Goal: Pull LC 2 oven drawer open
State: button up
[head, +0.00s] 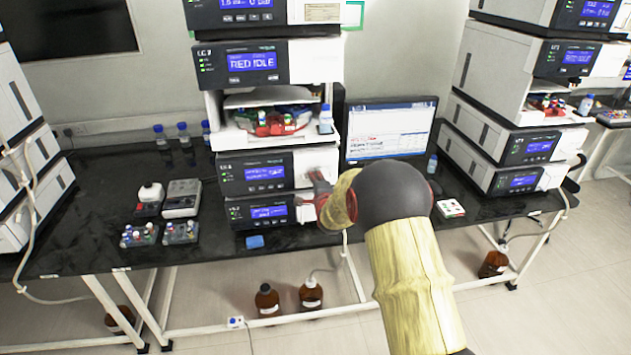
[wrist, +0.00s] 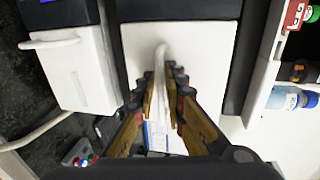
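Two column oven units stand low in the centre stack in the head view, the upper one with a white drawer front (head: 318,160) and a lit display. Their small name labels are too blurred to read surely. In the wrist view, the upper unit's white drawer front (wrist: 205,55) is straight ahead, with a curved white handle (wrist: 162,52). My gripper (wrist: 164,82) is at that handle; its fingers stand on either side with a gap between them. Whether they touch it is unclear. In the head view, my arm partly hides the drawer front and my gripper (head: 316,182).
The lower unit's white front with its own handle (wrist: 50,43) is at left in the wrist view. A blue-capped bottle (head: 325,118) stands on the tray above. A monitor (head: 388,132) is right of the stack; vial racks (head: 180,232) are left. A blue item (head: 255,241) lies in front.

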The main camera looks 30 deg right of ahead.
grip_shut()
jog(key=shift+f, duration=0.1)
dwell(0.8)
